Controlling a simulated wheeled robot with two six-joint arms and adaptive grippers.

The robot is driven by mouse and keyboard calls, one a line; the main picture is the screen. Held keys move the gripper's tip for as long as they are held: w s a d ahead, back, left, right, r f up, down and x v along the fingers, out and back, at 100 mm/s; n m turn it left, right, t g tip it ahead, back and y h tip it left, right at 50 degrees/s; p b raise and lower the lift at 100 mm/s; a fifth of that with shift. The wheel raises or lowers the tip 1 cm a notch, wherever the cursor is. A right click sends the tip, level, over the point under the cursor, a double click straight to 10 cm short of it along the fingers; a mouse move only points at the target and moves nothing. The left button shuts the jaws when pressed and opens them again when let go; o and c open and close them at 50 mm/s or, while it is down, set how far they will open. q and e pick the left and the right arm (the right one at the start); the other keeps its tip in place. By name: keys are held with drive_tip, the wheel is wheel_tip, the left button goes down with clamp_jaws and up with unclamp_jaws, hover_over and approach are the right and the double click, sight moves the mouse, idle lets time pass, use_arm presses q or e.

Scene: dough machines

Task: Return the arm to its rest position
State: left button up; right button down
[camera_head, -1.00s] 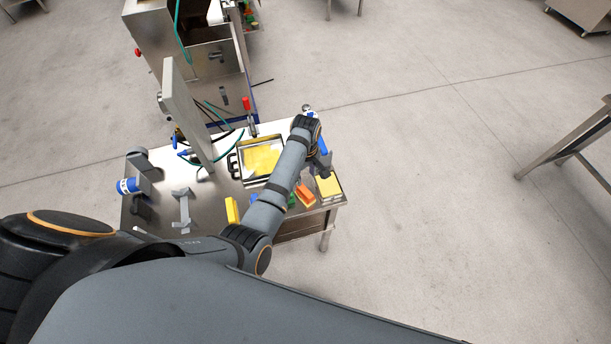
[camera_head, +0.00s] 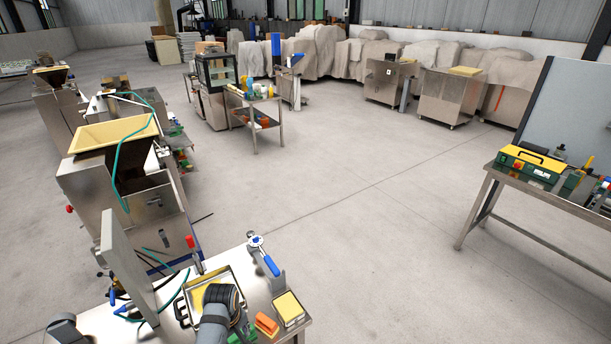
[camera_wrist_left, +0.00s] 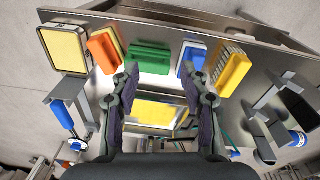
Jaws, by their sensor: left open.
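My left gripper (camera_wrist_left: 161,85) is open and empty in the left wrist view, its two dark fingers spread above the steel table. A metal tray with a yellow surface (camera_wrist_left: 155,112) shows between and beyond the fingers. In the head view a dark joint of my left arm (camera_head: 221,296) shows at the bottom, over part of the same tray (camera_head: 232,276). The gripper itself is not visible there. My right arm and gripper are not in view.
The table holds orange (camera_wrist_left: 103,52), green (camera_wrist_left: 148,59), blue (camera_wrist_left: 191,57) and yellow (camera_wrist_left: 232,72) blocks, a yellow-topped tray (camera_head: 288,308) and a blue-handled tool (camera_head: 270,264). An upright metal panel (camera_head: 128,265) stands at left. A steel machine (camera_head: 130,190) stands behind. Open floor (camera_head: 380,250) lies right.

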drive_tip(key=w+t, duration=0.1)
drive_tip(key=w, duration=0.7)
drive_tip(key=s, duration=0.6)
use_arm(q)
drive_tip(key=s+a+r+m+t, duration=0.1)
drive_tip(key=s+a+r+m, duration=0.1)
drive_tip(key=s+r+m, duration=0.4)
drive_tip(key=s+a+r+m+t, duration=0.2)
drive_tip(key=s+a+r+m, duration=0.15)
drive_tip(key=s, duration=0.45)
drive_tip(key=s+a+f+g+b, duration=0.15)
drive_tip(key=f+b, duration=0.25)
drive_tip(key=f, duration=1.4)
drive_tip(key=s+a+f+b, duration=0.15)
drive_tip(key=f+b, duration=0.25)
drive_tip(key=f, duration=1.3)
drive_tip(key=s+f+g+b, duration=0.1)
drive_tip(key=s+f+b, duration=0.4)
drive_tip(key=s+f, duration=1.3)
wheel_tip(320, 180, down, 2)
drive_tip(key=shift+f, duration=0.15)
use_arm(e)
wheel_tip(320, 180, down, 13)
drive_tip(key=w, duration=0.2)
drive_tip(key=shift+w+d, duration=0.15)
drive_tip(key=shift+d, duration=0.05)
